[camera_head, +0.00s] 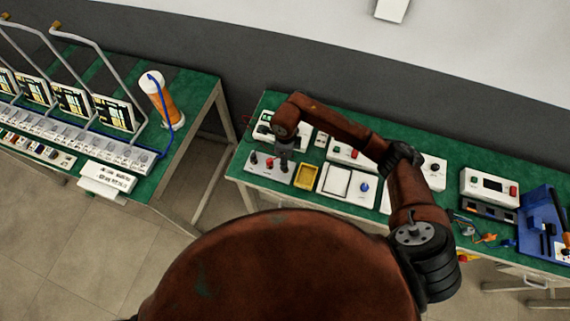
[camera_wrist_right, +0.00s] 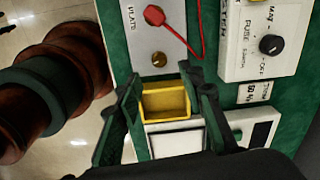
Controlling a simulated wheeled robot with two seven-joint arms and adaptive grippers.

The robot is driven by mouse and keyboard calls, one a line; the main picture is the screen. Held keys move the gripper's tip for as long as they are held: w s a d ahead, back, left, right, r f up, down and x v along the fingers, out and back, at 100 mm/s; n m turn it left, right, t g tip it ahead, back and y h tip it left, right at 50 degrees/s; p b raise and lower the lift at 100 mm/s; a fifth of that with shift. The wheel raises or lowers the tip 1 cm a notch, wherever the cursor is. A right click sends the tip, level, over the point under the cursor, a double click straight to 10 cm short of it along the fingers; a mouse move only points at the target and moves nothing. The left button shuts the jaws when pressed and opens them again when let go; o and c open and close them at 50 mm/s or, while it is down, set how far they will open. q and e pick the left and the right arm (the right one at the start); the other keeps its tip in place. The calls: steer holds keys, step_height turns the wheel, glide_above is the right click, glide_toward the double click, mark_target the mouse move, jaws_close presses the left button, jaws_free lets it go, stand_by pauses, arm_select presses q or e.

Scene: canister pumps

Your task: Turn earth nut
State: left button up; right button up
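A brass-coloured nut (camera_wrist_right: 159,59) sits on a grey panel labelled "PLATE" (camera_wrist_right: 140,30) in the right wrist view. It is just beyond my right fingertips and between their lines. A red plug (camera_wrist_right: 153,15) with a red cable stands farther up the same panel. In the head view this panel (camera_head: 257,171) lies at the left end of the right bench, and the nut is not clearly made out. My right gripper (camera_wrist_right: 161,75) is open with nothing between its fingers; it also shows over the panel in the head view (camera_head: 285,151). My left gripper is not in view.
A yellow tray (camera_wrist_right: 165,120) lies beside the panel, between my fingers in the picture. A white box with a black knob (camera_wrist_right: 271,45) stands to the right. More instruments fill the green bench (camera_head: 485,154). A second bench with several displays stands left.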

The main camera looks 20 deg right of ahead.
step_height(320, 180, down, 7)
steer(key=shift+f, duration=0.2)
steer(key=shift+c, duration=0.4)
jaws_close()
